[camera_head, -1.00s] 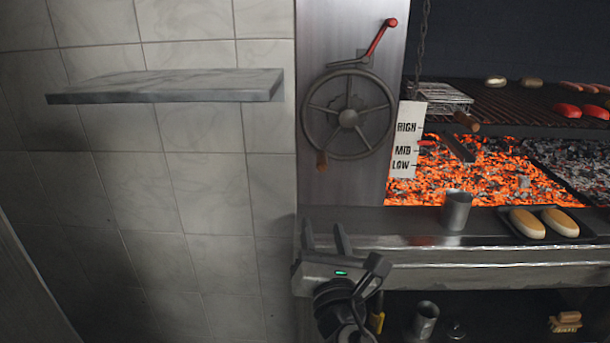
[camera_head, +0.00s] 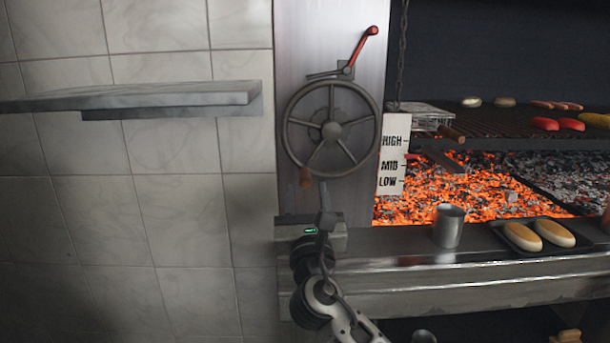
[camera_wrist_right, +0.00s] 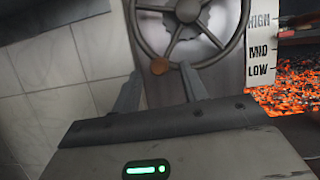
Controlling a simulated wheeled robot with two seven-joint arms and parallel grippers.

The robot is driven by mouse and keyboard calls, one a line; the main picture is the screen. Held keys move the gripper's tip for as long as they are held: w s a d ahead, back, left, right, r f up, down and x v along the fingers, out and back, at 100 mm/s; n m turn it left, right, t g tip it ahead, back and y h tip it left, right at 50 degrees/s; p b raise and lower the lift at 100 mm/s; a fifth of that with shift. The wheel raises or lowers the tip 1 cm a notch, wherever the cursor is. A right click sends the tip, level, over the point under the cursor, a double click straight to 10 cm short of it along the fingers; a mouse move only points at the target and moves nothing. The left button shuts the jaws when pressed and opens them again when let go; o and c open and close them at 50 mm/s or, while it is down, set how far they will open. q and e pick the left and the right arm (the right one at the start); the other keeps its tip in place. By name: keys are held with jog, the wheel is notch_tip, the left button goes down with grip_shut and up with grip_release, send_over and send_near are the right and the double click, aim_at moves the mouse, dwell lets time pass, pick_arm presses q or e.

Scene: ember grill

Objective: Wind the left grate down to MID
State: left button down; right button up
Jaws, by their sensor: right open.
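The spoked hand wheel (camera_head: 331,131) is mounted on a steel panel, its wooden knob (camera_head: 306,178) at the lower left. A red-handled lever (camera_head: 362,48) stands above the wheel, tilted up to the right. The scale plate (camera_head: 393,150) reads HIGH, MID, LOW; a small red mark (camera_head: 411,157) shows at its right edge, near MID. The grate (camera_head: 485,122) lies over the coals. My right gripper (camera_head: 326,202) is just below the wheel. In the right wrist view its fingers (camera_wrist_right: 159,90) are apart and empty, with the knob (camera_wrist_right: 160,67) beyond them. My left gripper is out of view.
A stone shelf (camera_head: 170,97) juts from the tiled wall at left. A metal cup (camera_head: 448,227) and a dark tray (camera_head: 495,231) with two buns stand on the steel ledge (camera_head: 400,248). Glowing coals (camera_head: 440,192) lie behind the ledge.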

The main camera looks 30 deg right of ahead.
aim_at(305, 179)
jog(key=shift+x, duration=2.3)
grip_shut()
jog(key=shift+f, duration=0.1)
